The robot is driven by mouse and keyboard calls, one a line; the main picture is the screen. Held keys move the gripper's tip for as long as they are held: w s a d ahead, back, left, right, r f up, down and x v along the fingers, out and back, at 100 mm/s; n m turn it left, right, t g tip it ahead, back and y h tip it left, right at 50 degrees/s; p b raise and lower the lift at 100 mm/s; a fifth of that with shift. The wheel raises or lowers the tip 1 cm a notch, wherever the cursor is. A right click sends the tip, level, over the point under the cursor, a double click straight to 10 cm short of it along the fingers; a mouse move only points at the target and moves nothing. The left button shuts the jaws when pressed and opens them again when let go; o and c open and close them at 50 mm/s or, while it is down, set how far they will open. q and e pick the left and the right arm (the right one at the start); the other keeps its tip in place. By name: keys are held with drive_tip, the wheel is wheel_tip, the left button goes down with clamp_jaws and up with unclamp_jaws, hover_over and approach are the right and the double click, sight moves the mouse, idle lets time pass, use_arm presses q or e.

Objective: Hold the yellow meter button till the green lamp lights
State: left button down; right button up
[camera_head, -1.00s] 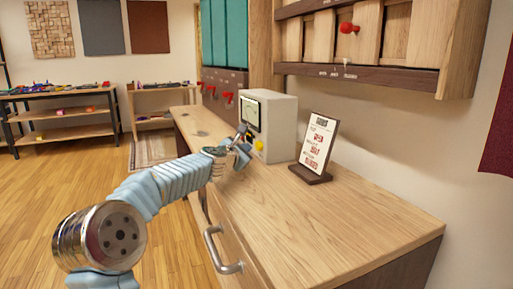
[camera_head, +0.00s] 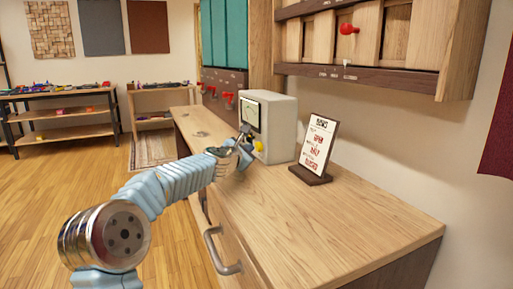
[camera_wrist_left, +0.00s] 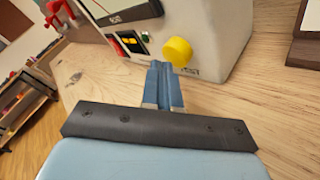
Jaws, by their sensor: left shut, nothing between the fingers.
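The meter (camera_head: 280,128) is a pale box with a screen, standing on the wooden counter. Its round yellow button (camera_head: 259,146) sits low on the front, and shows large in the left wrist view (camera_wrist_left: 177,53). A small green lamp (camera_wrist_left: 145,36) sits left of the button in the wrist view; it looks dark. My left gripper (camera_wrist_left: 160,66) is shut and empty, its fingertips just below and left of the button in that view. I cannot tell whether they touch it. My right gripper is not in view.
A sign on a dark stand (camera_head: 313,150) stands right of the meter. Red handles (camera_head: 228,99) are on the cabinet behind. A drawer handle (camera_head: 218,252) sticks out from the counter front (camera_head: 340,215). The counter's near right is clear.

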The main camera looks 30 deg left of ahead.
use_arm(q)
drive_tip(key=shift+w+d, duration=0.35)
drive_tip(key=shift+w, duration=0.1)
idle(1.9)
idle(1.8)
drive_tip(key=shift+s+a, duration=0.65)
drive_tip(key=shift+s, duration=0.1)
drive_tip(key=shift+b, duration=0.3)
drive_tip(key=shift+s+a+f+b, duration=0.15)
drive_tip(key=shift+s+a+b, duration=0.65)
drive_tip(key=shift+s+a, duration=0.85)
drive_tip(key=shift+s, duration=0.25)
